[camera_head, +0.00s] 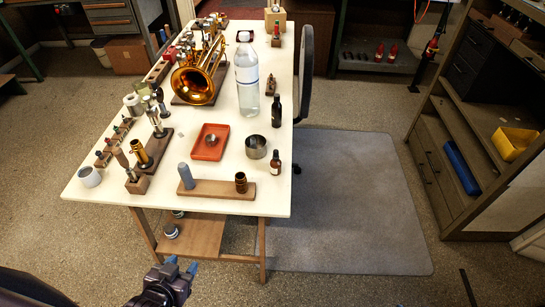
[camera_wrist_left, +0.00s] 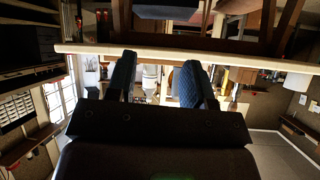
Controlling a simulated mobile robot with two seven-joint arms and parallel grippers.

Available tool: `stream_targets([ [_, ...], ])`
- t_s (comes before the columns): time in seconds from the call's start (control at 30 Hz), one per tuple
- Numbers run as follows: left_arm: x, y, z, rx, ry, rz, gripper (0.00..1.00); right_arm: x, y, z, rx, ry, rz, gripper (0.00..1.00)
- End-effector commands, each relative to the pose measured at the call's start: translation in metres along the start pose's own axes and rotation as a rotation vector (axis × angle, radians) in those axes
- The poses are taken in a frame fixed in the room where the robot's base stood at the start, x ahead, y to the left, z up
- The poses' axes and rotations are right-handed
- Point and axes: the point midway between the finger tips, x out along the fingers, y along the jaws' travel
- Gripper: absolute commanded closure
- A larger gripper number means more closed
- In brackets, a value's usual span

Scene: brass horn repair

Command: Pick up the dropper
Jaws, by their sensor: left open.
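I cannot single out the dropper for sure. In the head view, two small dark bottles stand near the right edge of the white table (camera_head: 225,206): an amber one with a pale label (camera_head: 275,163) and a black one (camera_head: 276,111). Either may have a dropper top; they are too small to tell. My left gripper (camera_head: 182,265) is low in front of the table's near edge, apart from everything on it. Its blue-tipped fingers are spread and empty. They also show in the left wrist view (camera_wrist_left: 157,78), with a pale table edge (camera_wrist_left: 240,60) beyond them. My right gripper is out of view.
A wooden block (camera_head: 215,191) with a grey and a brown cylinder lies near the front edge. Behind it are a red tray (camera_head: 199,155), a metal cup (camera_head: 256,147), a clear bottle (camera_head: 247,90) and a brass horn (camera_head: 194,85). Tools line the left side.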

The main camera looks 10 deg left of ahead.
Motion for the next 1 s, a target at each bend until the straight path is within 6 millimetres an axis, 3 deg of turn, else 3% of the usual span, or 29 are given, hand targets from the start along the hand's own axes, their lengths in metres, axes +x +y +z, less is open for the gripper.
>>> stream_targets([
  [0.47,-0.005,-0.001,0.008,-0.002,-0.017,-0.003,0.52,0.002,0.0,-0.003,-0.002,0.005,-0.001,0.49],
  [0.63,0.005,0.0,-0.008,0.005,0.017,0.003,0.49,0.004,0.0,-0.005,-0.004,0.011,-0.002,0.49],
  [0.77,0.028,0.001,-0.047,0.03,0.094,0.017,0.49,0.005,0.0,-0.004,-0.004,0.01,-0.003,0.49],
  [1.0,0.071,0.031,-0.16,0.14,0.305,0.11,0.49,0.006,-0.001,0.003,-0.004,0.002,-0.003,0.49],
])
